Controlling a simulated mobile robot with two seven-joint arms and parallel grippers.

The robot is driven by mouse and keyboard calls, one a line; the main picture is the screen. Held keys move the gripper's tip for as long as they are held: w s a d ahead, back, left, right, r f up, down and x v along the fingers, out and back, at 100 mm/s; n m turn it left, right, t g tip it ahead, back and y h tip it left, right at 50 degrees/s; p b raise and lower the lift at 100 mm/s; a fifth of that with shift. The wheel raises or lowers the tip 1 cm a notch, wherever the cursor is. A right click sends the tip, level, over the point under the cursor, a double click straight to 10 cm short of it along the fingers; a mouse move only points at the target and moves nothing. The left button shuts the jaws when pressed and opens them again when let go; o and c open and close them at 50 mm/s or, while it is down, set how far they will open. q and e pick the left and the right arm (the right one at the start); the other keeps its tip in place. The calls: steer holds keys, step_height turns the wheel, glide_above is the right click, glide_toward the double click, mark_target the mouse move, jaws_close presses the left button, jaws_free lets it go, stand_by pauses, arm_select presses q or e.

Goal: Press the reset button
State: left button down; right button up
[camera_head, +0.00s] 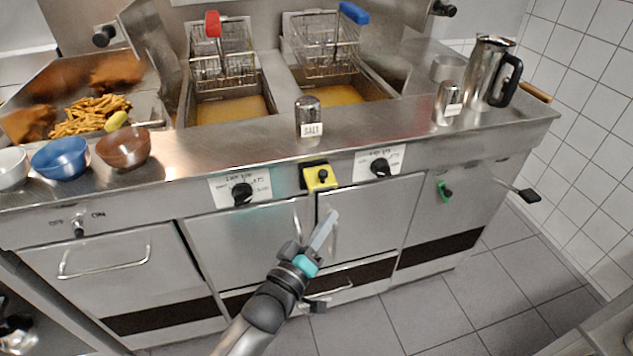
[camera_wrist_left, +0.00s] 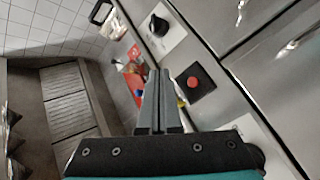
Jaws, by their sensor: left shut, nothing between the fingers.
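In the head view a yellow piece with a dark round spot (camera_head: 322,177) sits on a black plate on the fryer's front panel, between two dials. In the left wrist view a red button (camera_wrist_left: 193,82) sits in the middle of a square black plate, and a bit of yellow shows beside my fingers. My left gripper (camera_head: 333,214) is shut and empty, below the yellow piece and apart from it in the head view. In the left wrist view its fingers (camera_wrist_left: 158,75) point past the left of the red button. My right gripper is out of view.
A black dial (camera_head: 242,193) lies left of the yellow piece and another (camera_head: 380,167) right of it. The salt shaker (camera_head: 309,117) stands on the ledge above. The tiled floor at right is clear.

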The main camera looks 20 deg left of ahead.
arm_select(q)
steer(key=w+a+b, duration=0.3)
steer(key=w+a, duration=0.1)
steer(key=w, duration=0.2)
steer(key=shift+w+a, duration=0.25)
steer(key=shift+w, duration=0.1)
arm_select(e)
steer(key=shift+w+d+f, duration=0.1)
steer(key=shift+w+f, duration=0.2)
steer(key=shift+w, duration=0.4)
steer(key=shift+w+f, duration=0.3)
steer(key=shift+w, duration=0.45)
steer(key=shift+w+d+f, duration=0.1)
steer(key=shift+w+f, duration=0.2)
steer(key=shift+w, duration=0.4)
arm_select(q)
steer(key=shift+w, duration=0.1)
steer(key=shift+w+a, duration=0.2)
steer(key=shift+w, duration=0.05)
